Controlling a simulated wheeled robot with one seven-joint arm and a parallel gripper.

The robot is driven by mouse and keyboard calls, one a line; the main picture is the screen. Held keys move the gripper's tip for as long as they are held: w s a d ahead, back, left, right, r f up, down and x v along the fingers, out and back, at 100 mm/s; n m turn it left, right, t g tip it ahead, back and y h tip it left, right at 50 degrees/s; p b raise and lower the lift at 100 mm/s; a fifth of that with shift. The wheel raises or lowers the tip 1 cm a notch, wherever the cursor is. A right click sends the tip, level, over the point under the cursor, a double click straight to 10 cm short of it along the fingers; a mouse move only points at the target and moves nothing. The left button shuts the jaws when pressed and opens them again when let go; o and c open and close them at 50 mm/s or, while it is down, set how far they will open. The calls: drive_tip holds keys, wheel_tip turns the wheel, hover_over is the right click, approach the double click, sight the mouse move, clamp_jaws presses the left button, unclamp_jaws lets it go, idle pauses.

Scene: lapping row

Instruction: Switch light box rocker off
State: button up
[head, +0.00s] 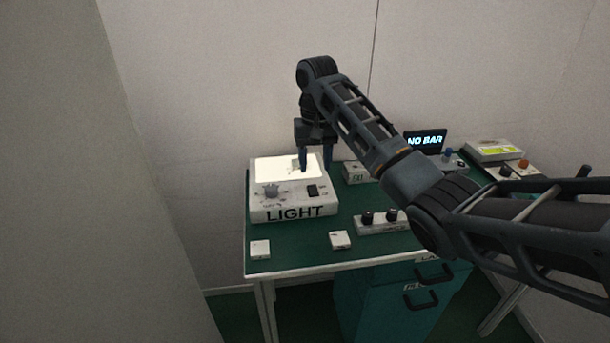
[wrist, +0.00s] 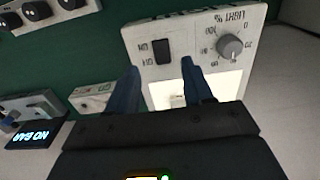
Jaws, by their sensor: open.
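The light box (head: 292,209), a white case marked LIGHT, stands at the left end of the green table. Its panel (head: 275,169) glows bright. The black rocker (head: 313,190) is on its front face, right of a grey knob (head: 271,191). In the wrist view the rocker (wrist: 163,50) lies just beyond my fingertips, with the knob (wrist: 230,47) to its right. My gripper (head: 315,168) points down over the box's right part, and its blue fingers also show in the wrist view (wrist: 160,72). The fingers are apart with nothing between them. I cannot tell whether they touch the box.
A knob box (head: 382,222) and two small white blocks (head: 260,249) (head: 340,240) are on the front of the table. A small screen reading NO BAR (head: 425,141) stands behind, with other devices (head: 494,151) at right. The wall is close behind.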

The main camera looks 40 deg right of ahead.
sight(314, 192)
drive_tip(key=shift+w+d+f, duration=0.1)
drive_tip(key=shift+w+f, duration=0.05)
drive_tip(key=shift+f, duration=1.8)
drive_tip(key=shift+w+f, duration=0.1)
drive_tip(key=shift+f, duration=1.8)
clamp_jaws()
